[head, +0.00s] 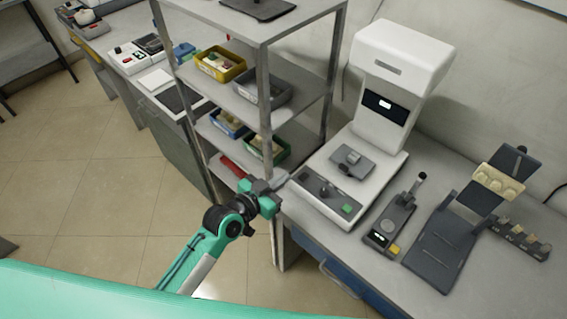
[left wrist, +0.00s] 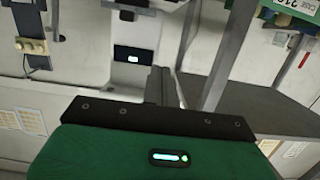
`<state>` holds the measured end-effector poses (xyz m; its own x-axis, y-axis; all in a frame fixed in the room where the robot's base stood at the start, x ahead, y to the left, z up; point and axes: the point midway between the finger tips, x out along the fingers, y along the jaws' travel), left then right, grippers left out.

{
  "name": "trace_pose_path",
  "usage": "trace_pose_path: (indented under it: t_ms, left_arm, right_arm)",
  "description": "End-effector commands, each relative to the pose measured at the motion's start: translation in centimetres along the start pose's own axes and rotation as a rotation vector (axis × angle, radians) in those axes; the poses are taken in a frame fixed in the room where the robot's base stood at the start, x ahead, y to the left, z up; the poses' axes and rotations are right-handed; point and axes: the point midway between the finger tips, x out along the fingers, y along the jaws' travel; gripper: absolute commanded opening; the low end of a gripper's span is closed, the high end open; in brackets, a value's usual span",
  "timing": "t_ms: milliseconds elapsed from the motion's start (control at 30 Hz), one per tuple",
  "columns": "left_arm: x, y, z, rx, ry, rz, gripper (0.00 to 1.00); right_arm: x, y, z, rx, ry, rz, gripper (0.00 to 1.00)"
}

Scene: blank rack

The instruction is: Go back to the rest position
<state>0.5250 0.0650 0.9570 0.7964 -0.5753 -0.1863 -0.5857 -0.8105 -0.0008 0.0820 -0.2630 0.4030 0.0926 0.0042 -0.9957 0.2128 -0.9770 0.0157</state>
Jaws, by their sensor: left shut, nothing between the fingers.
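My left gripper (head: 279,183) is shut and empty. In the head view it is in front of the rack's near right post, close to the left edge of the bench with the white machine. It also shows in the left wrist view (left wrist: 160,85), where its fingers are together with nothing between them. My left arm comes up from the lower left, green and black. My right gripper is not in view.
The grey rack (head: 265,95) holds a yellow bin (head: 220,66), a grey bin and lower bins. The white machine (head: 398,85) stands on the bench (head: 330,240) at right, beside a small dark device (head: 390,225) and a dark stand (head: 440,250). Open floor (head: 90,190) lies left.

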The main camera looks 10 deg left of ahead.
Motion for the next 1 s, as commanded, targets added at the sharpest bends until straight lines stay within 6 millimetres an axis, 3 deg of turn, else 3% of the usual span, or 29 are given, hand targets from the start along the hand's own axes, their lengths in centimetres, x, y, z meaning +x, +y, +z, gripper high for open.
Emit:
trace_pose_path:
  t_ms: [233,367,467,700,1000]
  left_arm:
    - [-0.1,0.1,0.1,-0.001,-0.006,0.001,0.00]
    - [-1.4,0.6,1.0,-0.011,-0.072,0.007,0.00]
    - [-3.7,1.3,2.6,-0.029,-0.188,0.007,0.00]
    - [-12.6,1.6,7.0,-0.111,-0.565,-0.087,0.00]
    - [-21.9,1.2,9.4,-0.215,-0.878,-0.251,0.00]
  right_arm:
    - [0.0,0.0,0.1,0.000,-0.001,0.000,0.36]
    - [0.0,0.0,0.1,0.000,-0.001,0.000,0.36]
    - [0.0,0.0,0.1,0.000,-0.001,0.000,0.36]
    - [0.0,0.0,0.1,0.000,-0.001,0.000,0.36]
    - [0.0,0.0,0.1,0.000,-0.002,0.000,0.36]
